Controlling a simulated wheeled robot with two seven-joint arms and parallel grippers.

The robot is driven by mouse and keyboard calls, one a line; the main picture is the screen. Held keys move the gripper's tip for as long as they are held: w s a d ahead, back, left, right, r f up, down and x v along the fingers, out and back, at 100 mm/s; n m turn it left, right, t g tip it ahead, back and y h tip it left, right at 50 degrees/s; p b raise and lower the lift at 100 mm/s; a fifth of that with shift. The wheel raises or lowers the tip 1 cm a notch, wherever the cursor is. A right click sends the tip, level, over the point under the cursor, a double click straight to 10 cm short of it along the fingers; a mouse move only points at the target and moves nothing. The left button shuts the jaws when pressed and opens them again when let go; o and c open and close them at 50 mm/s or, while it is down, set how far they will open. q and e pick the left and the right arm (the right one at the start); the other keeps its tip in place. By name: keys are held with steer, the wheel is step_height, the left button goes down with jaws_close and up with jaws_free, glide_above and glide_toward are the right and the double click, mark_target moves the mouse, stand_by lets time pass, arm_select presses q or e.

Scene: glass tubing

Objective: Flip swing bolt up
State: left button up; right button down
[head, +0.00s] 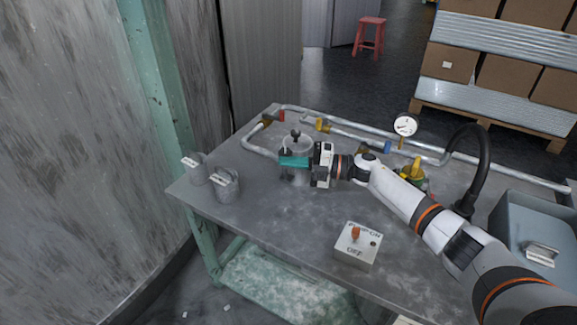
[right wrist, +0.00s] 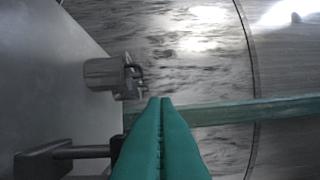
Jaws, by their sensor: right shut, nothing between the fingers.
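A round, see-through vessel (head: 304,141) with dark fittings on top, including a dark knob (head: 296,133), stands on the grey table (head: 270,215). My right gripper (head: 292,161), with teal fingers, is at the near side of the vessel and covers part of it. In the right wrist view its fingertips (right wrist: 160,101) are together with nothing between them. A dark rod, which may be the swing bolt (right wrist: 82,152), runs from a dark block to behind the fingers. I cannot tell whether it touches them. The left gripper is not in view.
Pipes run along the back to a gauge (head: 405,125). A switch box (head: 355,245) sits at the front, a grey-blue bin (head: 510,225) at right. The front-left tabletop is clear.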

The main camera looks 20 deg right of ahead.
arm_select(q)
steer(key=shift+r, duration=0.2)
arm_select(e)
steer(key=shift+r, duration=0.15)
arm_select(q)
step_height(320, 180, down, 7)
steer(key=p, duration=0.2)
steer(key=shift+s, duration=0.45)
arm_select(e)
step_height(320, 180, up, 10)
